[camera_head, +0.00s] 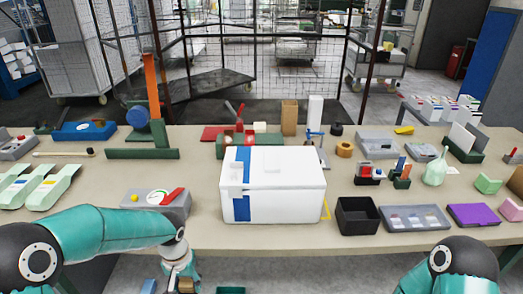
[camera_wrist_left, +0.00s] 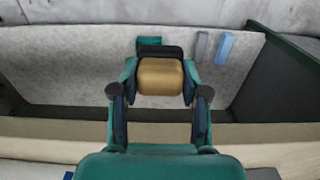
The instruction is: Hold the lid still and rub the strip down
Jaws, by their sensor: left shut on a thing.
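A white foam box (camera_head: 290,204) with a white lid (camera_head: 287,163) stands upright at the middle of the table's front. A blue strip (camera_head: 242,206) runs over the lid's left part and down the front face. My left gripper (camera_head: 184,284) is low, in front of the table edge and left of the box, apart from it. In the left wrist view it is shut on a tan, rounded block (camera_wrist_left: 160,78) with a dark end. Only links of my right arm show at the lower right; its gripper is out of view.
A grey unit with a red lever (camera_head: 172,197) stands left of the box. A black open bin (camera_head: 357,216) and a grey compartment tray (camera_head: 414,218) stand to its right. A yellow triangular piece (camera_head: 326,210) is beside the box. Tools and a green-based press crowd the back.

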